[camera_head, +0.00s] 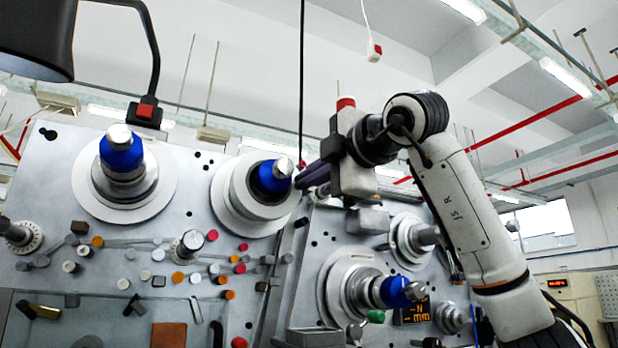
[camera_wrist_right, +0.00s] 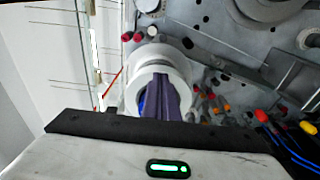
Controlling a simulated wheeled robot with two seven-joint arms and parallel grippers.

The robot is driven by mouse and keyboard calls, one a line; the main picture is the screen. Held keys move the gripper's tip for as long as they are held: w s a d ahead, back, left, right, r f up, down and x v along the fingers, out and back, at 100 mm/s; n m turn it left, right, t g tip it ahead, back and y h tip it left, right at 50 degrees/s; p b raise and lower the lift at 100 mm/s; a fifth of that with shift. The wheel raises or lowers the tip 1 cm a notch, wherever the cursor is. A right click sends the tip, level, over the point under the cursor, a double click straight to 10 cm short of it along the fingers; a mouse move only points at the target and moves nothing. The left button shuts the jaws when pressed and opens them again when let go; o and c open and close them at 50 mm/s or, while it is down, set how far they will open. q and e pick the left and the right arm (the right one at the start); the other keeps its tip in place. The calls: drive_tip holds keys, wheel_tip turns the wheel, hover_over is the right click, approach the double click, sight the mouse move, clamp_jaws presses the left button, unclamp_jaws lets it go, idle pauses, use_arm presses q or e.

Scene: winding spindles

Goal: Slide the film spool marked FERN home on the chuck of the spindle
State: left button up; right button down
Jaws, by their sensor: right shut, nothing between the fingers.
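A thick white spool (camera_head: 232,193) sits around the blue-nosed chuck (camera_head: 270,180) of the middle spindle; I cannot read any FERN mark on it. My right gripper (camera_head: 302,180) is shut and empty, its purple fingers pointing left at the front of this chuck. In the right wrist view the shut fingers (camera_wrist_right: 161,84) lie in front of the white spool (camera_wrist_right: 182,62) and hide part of the blue nose (camera_wrist_right: 142,103). I cannot tell whether the fingers touch the chuck or how far on the spool sits. My left gripper is not in view.
Other blue-nosed spindles stand at the upper left (camera_head: 122,155) and lower right (camera_head: 395,290). Small rollers and coloured knobs (camera_head: 178,277) cover the left panel. A red-switched cable (camera_head: 374,50) hangs above my right arm. A dark rounded body (camera_head: 35,38) fills the top left corner.

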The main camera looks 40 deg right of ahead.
drive_tip(key=shift+x, duration=1.6)
drive_tip(key=shift+w+d, duration=0.25)
idle(0.6)
drive_tip(key=shift+a+b+v, duration=0.2)
drive_tip(key=shift+b+v, duration=0.65)
drive_tip(key=shift+v, duration=0.9)
